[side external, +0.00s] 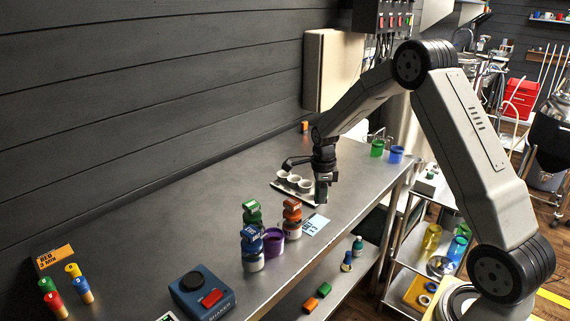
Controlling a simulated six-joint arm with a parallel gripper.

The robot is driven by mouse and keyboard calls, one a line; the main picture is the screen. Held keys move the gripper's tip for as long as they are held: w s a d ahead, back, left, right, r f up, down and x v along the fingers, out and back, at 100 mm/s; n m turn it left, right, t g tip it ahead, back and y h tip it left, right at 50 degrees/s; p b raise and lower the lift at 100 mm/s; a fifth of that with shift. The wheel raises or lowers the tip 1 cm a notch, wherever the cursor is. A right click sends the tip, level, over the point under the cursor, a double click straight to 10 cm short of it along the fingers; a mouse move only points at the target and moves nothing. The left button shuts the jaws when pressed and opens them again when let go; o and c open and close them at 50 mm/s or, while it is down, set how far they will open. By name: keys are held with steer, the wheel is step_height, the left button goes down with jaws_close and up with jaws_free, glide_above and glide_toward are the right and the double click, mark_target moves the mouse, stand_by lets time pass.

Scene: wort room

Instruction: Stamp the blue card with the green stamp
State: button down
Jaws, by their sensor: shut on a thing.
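A light blue card (314,225) with dark marks lies on the grey bench, just right of an orange-topped container. My gripper (322,198) points down above the bench, just beyond the card and at the near right end of a white tray of cups. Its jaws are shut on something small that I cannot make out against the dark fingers. A green-topped piece (252,214) stands upright on the bench, left of the card. I cannot tell whether it is the green stamp.
An orange-topped container (292,218), a blue-topped container (252,249) and a purple cup (273,243) stand close left of the card. The tray (279,189) holds white cups. Green (377,148) and blue (396,154) cups stand at the far right. A blue box (201,293) sits in front.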

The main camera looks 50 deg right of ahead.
mark_target(319, 221)
steer(key=shift+f, duration=0.15)
steer(key=shift+f, duration=2.9)
steer(key=shift+f, duration=0.5)
steer(key=shift+r, duration=0.1)
stand_by(0.4)
steer(key=shift+r, duration=3.4)
